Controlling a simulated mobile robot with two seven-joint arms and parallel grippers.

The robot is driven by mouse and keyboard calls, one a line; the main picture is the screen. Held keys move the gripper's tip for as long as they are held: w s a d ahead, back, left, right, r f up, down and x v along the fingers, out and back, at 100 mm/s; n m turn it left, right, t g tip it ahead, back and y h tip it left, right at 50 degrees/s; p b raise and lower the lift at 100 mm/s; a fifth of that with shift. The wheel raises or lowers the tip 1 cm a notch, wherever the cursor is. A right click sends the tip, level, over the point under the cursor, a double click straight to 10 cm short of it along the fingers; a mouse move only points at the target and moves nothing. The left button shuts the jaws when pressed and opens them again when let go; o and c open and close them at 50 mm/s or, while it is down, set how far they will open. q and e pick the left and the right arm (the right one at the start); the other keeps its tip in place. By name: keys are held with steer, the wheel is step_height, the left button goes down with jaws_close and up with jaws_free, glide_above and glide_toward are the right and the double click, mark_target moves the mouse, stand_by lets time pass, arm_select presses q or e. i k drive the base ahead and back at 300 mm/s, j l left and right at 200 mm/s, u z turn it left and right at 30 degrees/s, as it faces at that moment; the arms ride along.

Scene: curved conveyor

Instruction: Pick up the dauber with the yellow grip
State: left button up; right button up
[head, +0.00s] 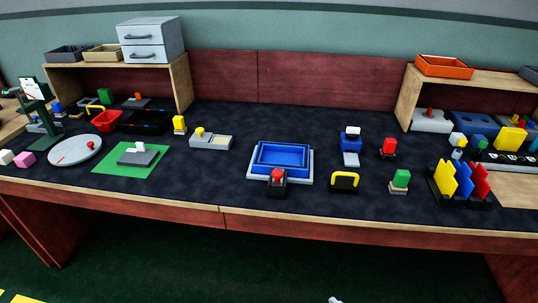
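A black block with a yellow arched handle (345,179) stands near the front edge, right of the middle. A grey tray with a yellow knob (200,131) lies just right of the yellow block grip.
Similar pieces with red (388,146) and green (400,178) grips stand at the right. A blue tray (281,172) sits in the middle, a green mat (110,168) at the left. Shelves stand at both back sides. The back middle of the table is clear.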

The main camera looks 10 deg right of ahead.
mark_target(180, 129)
steer(key=z, duration=0.75)
steer(key=j+z, duration=0.5)
steer(key=z, duration=0.15)
steer(key=j+z, duration=0.35)
steer(key=k+j+z, duration=0.25)
steer(key=j, duration=0.15)
steer(key=k+j+z, duration=0.1)
steer(key=j+z, duration=0.15)
steer(key=k+j, duration=0.15)
steer(key=j, duration=0.15)
steer(key=k+j+z, duration=0.1)
steer(key=j, duration=0.25)
steer(key=k+j, duration=0.2)
steer(key=j, duration=0.1)
